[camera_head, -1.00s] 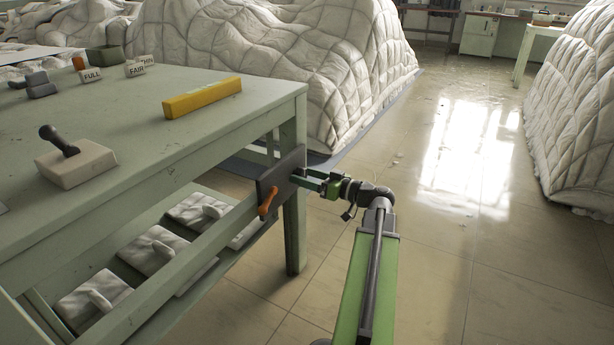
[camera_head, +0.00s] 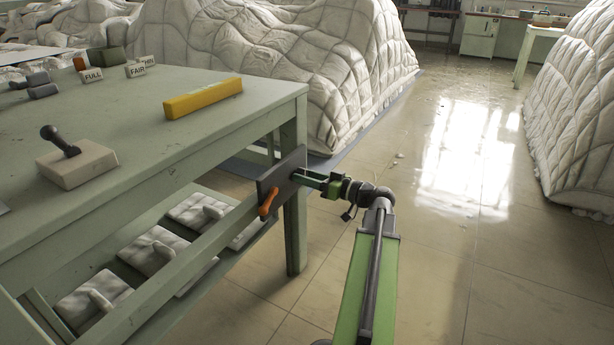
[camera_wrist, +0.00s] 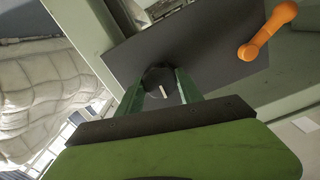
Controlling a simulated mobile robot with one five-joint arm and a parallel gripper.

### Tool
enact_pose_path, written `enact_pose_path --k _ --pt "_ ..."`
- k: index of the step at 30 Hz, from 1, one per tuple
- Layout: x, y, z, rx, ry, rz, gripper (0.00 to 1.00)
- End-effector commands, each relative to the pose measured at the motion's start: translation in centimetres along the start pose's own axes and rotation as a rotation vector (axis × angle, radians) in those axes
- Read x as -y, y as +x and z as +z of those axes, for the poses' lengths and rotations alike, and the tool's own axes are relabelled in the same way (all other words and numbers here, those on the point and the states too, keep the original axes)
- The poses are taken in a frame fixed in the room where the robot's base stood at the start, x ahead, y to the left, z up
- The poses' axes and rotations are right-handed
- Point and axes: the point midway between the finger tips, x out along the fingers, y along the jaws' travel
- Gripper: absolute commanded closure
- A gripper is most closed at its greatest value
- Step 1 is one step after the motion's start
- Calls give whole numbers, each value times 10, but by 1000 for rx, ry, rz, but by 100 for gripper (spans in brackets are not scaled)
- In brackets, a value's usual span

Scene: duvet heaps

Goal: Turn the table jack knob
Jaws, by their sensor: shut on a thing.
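The table jack knob (camera_wrist: 161,82) is a black round knob with a pale pointer line, on a dark grey plate (camera_wrist: 215,50) in the wrist view. In the head view the plate (camera_head: 283,177) is fixed to the side of the green table near its corner leg. My gripper (camera_wrist: 162,84) has its two green fingers on either side of the knob, shut on it. In the head view my gripper (camera_head: 308,178) reaches the plate from the right, and the knob is hidden or too small to tell. An orange handle (camera_head: 268,202) sits on the plate, apart from my gripper.
The green table (camera_head: 215,125) holds a yellow bar (camera_head: 203,97), a pale block with a black handle (camera_head: 76,163) and small label signs. Pale pads lie on the lower shelf. Quilted white heaps (camera_head: 270,60) stand behind and at the right (camera_head: 575,110). The floor (camera_head: 440,260) at right is clear.

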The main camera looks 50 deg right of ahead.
Motion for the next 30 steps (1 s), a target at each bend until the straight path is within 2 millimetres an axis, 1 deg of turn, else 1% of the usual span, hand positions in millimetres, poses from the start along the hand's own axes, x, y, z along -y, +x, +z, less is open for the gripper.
enact_pose_path --k 1,8,30 --pt "-2 -1 0 0 18 8 98" --pt "-2 -1 1 0 173 7 98" --pt "-1 -1 2 2 868 5 98"
